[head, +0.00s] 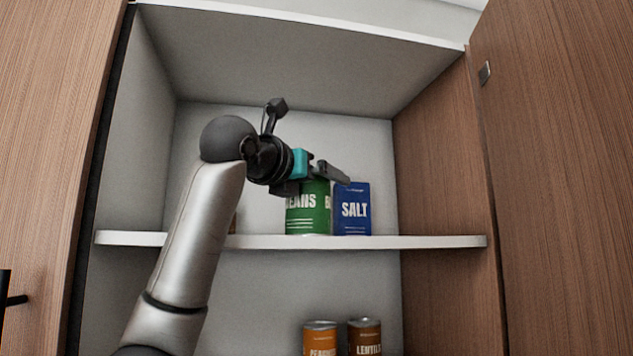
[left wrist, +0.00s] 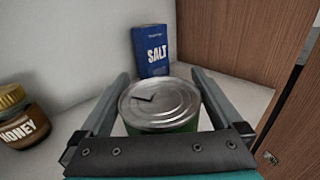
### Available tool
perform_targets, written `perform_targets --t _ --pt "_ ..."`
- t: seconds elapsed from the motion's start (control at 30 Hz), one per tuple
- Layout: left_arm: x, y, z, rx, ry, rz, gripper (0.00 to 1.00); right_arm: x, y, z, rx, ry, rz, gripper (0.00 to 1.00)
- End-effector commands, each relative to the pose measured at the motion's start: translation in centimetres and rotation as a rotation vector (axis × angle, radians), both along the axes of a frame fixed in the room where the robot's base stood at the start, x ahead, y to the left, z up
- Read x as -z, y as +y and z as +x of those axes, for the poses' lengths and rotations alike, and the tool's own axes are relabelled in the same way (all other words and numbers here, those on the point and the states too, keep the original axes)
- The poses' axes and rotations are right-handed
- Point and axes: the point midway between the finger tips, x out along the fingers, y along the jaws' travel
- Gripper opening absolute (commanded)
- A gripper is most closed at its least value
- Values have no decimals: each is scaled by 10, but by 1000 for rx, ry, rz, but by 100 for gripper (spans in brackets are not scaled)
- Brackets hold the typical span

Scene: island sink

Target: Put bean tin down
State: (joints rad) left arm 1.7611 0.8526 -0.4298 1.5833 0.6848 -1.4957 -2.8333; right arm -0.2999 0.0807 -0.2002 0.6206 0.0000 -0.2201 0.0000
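The bean tin (head: 308,217) is green with white lettering and stands upright on the cabinet's middle shelf (head: 430,241). Its round metal lid (left wrist: 160,101) shows from above in the left wrist view. My left gripper (head: 333,173) is at the tin's top, with one finger on each side of it in the wrist view (left wrist: 160,74). The fingers lie very close to the rim, and I cannot tell whether they press on it. The gripper hides part of the tin's top in the head view. My right gripper is out of view.
A blue salt box (head: 353,210) stands just right of the tin and behind it in the wrist view. A honey jar (left wrist: 20,117) stands to the left. Two tins (head: 320,338) (head: 365,337) stand below. The right cabinet door (head: 560,150) is open.

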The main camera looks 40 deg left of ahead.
Motion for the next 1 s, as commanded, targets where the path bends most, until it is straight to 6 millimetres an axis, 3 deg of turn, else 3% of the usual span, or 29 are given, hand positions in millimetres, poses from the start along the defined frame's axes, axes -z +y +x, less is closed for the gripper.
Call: perform_targets --t 0.17,0.63,0.8,1.0 --pt "-2 -2 -11 -1 -4 2 100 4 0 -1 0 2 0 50" --pt "-2 -18 -102 -1 -4 1 100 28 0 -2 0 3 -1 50" --pt "-2 -21 -116 0 -2 0 100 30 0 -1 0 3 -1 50" --pt "-2 -22 -119 0 0 0 100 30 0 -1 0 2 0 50"
